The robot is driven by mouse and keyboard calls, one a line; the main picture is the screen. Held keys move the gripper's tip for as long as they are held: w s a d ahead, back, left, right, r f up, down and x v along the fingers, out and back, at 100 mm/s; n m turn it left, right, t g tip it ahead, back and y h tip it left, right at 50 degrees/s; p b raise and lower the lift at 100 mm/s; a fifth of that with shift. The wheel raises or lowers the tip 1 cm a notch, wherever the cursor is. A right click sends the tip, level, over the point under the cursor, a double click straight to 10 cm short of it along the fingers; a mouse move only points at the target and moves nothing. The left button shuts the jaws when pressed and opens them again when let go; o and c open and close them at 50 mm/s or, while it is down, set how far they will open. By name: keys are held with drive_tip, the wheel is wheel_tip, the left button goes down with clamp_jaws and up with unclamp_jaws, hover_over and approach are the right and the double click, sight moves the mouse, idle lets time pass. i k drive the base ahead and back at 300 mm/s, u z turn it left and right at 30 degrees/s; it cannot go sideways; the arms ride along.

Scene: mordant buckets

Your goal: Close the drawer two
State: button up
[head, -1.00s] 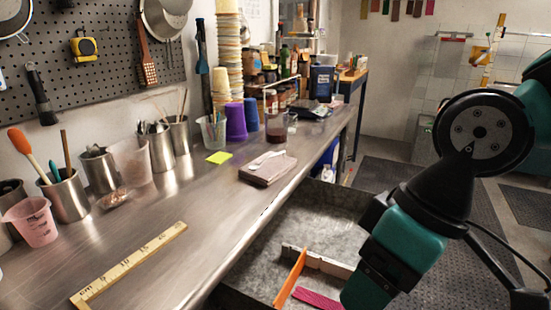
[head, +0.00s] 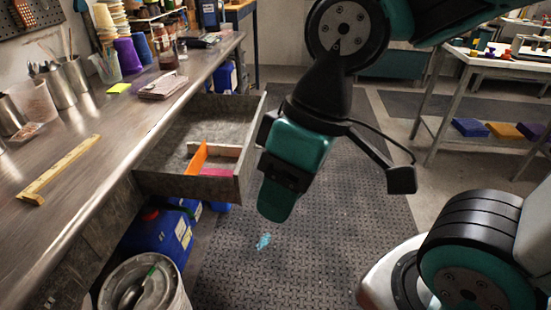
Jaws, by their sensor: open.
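The drawer (head: 185,186) is a grey metal box pulled out of the workbench (head: 150,135), toward the right in the head view. An orange strip (head: 197,160), a pale strip (head: 226,150) and a magenta piece (head: 215,172) lie inside it. My gripper (head: 280,186), teal and black, points down just right of the drawer's front panel, overlapping its edge in the picture. The jaws are open with nothing seen between them. I cannot tell whether the gripper touches the panel. No number shows on the drawer.
A table (head: 490,68) stands at right.

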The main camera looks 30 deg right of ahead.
sight(230, 125)
drive_tip(key=u, duration=0.45)
drive_tip(key=k, duration=0.15)
drive_tip(key=z, duration=1.2)
drive_tip(key=i, duration=0.85)
drive_tip(key=u, duration=0.5)
drive_tip(key=k, duration=0.5)
drive_tip(key=z, duration=0.8)
drive_tip(key=i, duration=0.6)
drive_tip(key=u, duration=1.05)
